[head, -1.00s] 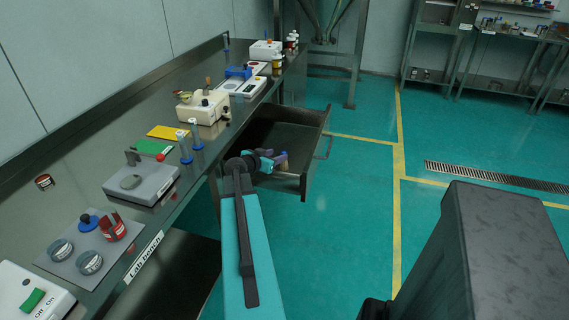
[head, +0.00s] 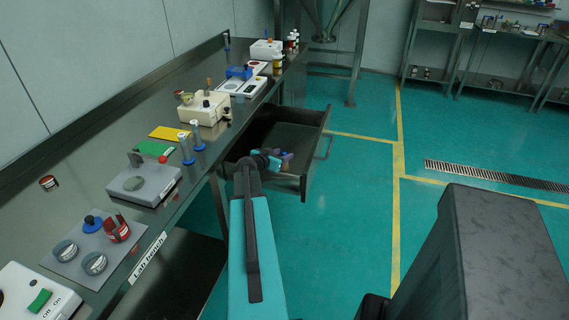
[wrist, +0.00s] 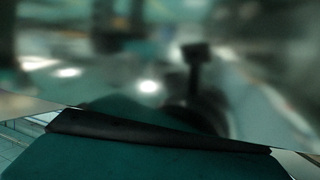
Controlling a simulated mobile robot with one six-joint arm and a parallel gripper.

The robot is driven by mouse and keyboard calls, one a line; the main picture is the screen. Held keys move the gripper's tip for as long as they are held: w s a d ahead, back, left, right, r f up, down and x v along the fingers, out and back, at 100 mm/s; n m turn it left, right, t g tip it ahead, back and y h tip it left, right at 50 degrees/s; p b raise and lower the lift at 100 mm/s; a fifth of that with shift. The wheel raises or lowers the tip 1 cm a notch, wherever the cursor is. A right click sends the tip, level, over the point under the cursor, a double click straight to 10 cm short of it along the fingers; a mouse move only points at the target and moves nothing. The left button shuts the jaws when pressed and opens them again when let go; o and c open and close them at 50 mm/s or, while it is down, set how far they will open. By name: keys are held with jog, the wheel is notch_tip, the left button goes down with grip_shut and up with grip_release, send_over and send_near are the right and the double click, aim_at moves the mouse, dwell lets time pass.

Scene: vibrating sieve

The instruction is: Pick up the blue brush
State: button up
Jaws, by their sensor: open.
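I cannot pick out a blue brush with certainty in either view. In the head view my arm reaches over the open drawer (head: 306,187) of the long bench. My gripper (head: 285,159) is at the arm's far end, small and partly hidden by the arm. It is open. Small purplish and tan shapes show at its end, and I cannot tell whether they are fingers or a thing in the drawer. The wrist view is mostly a dark, blurred surface with bright spots, with part of my teal arm below.
The long dark metal bench (head: 95,125) runs along the left wall. It holds a grey scale (head: 130,185), a cream device (head: 200,108), a green card (head: 153,148) and a yellow card (head: 170,133). The teal floor right of the drawer is clear.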

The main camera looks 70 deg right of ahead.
dwell(0.3)
grip_shut()
jog(key=shift+r, duration=0.15)
notch_tip(320, 180, up, 10)
jog(key=b, duration=0.2)
dwell(0.8)
dwell(0.5)
